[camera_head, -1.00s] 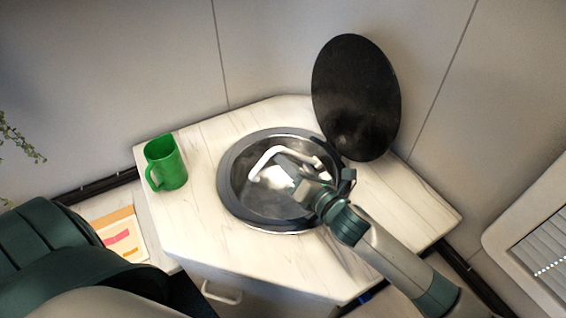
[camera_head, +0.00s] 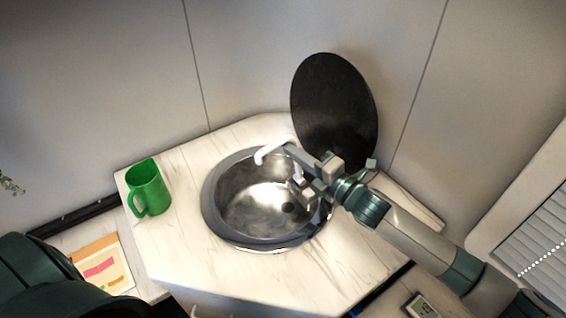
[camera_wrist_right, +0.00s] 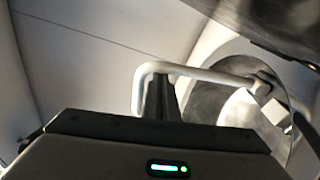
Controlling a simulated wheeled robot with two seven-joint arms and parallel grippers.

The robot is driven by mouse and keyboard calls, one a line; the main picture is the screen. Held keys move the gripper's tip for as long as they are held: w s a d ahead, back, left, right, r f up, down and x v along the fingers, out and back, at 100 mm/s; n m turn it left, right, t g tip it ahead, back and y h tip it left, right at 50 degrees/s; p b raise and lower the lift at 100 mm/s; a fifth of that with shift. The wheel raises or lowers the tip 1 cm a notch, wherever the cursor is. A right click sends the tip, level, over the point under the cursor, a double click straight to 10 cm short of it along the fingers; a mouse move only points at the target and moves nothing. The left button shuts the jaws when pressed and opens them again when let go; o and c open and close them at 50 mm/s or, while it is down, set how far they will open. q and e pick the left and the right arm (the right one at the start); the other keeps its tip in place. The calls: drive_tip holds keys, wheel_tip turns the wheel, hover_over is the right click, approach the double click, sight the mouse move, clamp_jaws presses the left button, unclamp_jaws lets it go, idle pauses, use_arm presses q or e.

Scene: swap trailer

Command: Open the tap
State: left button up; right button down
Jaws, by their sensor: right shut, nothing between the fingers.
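The white tap (camera_head: 265,154) stands at the right part of the round metal sink (camera_head: 212,215). Its bent spout points toward the back rim, and part of it is hidden behind my right gripper. My right gripper (camera_head: 290,151) is shut and empty, with its fingers over the back right of the sink, close against the spout. In the right wrist view, the tap's spout (camera_wrist_right: 205,73) runs across above the shut fingers (camera_wrist_right: 163,100), near its bend; I cannot tell whether they touch. My left gripper is out of view; only my left arm shows at lower left.
A round black lid (camera_head: 335,110) stands upright behind the sink. A green mug (camera_head: 150,188) stands on the pale counter (camera_head: 180,250) left of the sink. Walls close off the back. The counter in front of the sink is clear.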

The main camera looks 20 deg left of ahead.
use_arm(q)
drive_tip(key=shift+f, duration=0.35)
use_arm(e)
drive_tip(key=shift+w+d+r+m, duration=0.1)
drive_tip(key=shift+w+d+m, duration=0.25)
drive_tip(key=shift+w+m, duration=0.15)
drive_tip(key=shift+w+d+r+m, duration=0.1)
drive_tip(key=shift+w+d+m, duration=0.25)
drive_tip(key=shift+w, duration=0.2)
